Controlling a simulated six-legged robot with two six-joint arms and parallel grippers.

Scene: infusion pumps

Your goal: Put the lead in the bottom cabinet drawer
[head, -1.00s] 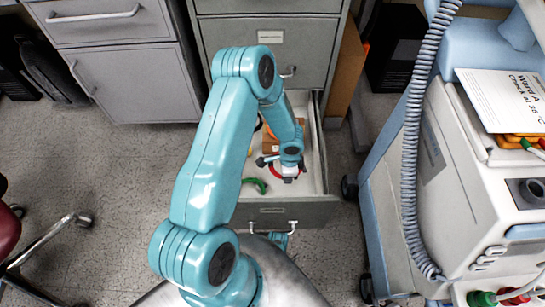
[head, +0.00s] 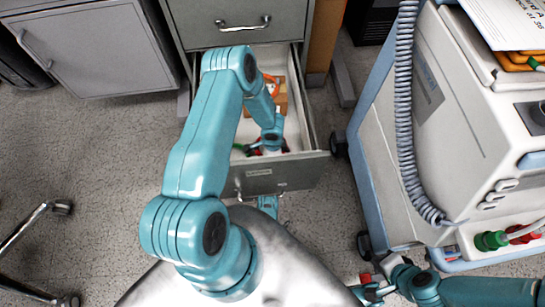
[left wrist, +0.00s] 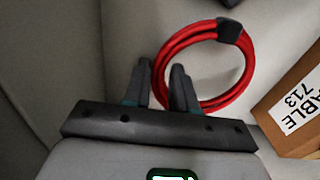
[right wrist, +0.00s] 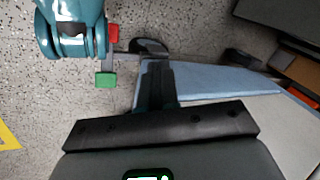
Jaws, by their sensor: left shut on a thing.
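The red coiled lead (left wrist: 172,48), with a dark band, shows in the left wrist view. My left gripper (left wrist: 163,75) is shut on the coil's near-left side. In the head view my left gripper (head: 268,148) is inside the open bottom drawer (head: 277,177), near its front, and mostly hides the lead. I cannot tell whether the coil touches the drawer floor. My right gripper (right wrist: 157,85) looks shut, with nothing visible between its fingers, close to the blue base of the cart.
A cardboard box (left wrist: 290,105) with a printed label lies in the drawer right of the lead. A green item (head: 240,148) shows beside my left gripper. The wheeled cart (head: 460,130) with a hanging grey coiled hose (head: 405,110) stands close on the right.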

